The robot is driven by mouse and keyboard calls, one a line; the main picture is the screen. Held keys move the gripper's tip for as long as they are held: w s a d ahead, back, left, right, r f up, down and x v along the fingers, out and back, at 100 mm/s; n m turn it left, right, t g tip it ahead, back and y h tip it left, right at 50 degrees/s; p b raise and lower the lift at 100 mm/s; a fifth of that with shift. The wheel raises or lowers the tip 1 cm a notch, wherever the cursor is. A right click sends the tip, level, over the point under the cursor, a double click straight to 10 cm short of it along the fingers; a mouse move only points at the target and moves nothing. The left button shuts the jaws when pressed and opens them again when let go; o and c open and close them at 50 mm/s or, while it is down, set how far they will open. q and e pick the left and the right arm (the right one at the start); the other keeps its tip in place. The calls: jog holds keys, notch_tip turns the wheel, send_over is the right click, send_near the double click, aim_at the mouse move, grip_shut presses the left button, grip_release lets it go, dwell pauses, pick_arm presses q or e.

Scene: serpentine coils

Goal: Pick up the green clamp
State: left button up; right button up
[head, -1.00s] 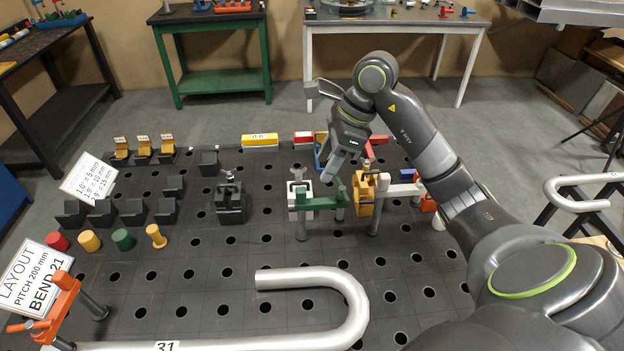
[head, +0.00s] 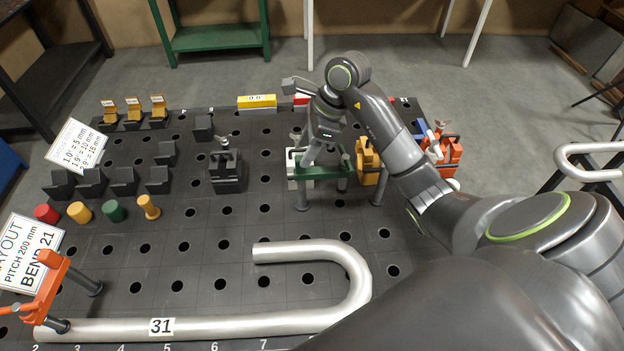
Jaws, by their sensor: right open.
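The green clamp (head: 322,173) is near the middle of the perforated table in the head view. Its green bar lies across the front of a light grey block, with grey posts at its ends. My right gripper (head: 310,157) points down at the clamp from above and behind. It is open, and its fingers overlap the clamp's upper edge in the picture; I cannot tell whether they touch it. The gripper hides part of the block behind. My left gripper is not in view.
A black block (head: 226,172) stands to the left. A bent silver tube (head: 215,327) lies in front, beside an orange clamp (head: 45,288). Bare table lies between tube and blocks.

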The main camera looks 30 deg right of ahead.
jog(key=shift+a+f, duration=0.15)
jog(key=shift+s+a+f+p, duration=0.1)
jog(key=shift+s+f+p, duration=0.1)
jog(key=shift+f+p, duration=0.35)
jog(key=f, duration=0.1)
jog(key=f+p, duration=0.2)
jog(key=shift+a+f, duration=0.1)
jog(key=shift+a, duration=0.15)
jog(key=shift+a+f, duration=0.2)
jog(key=shift+f, duration=0.35)
grip_shut()
jog(key=shift+w+r, duration=0.1)
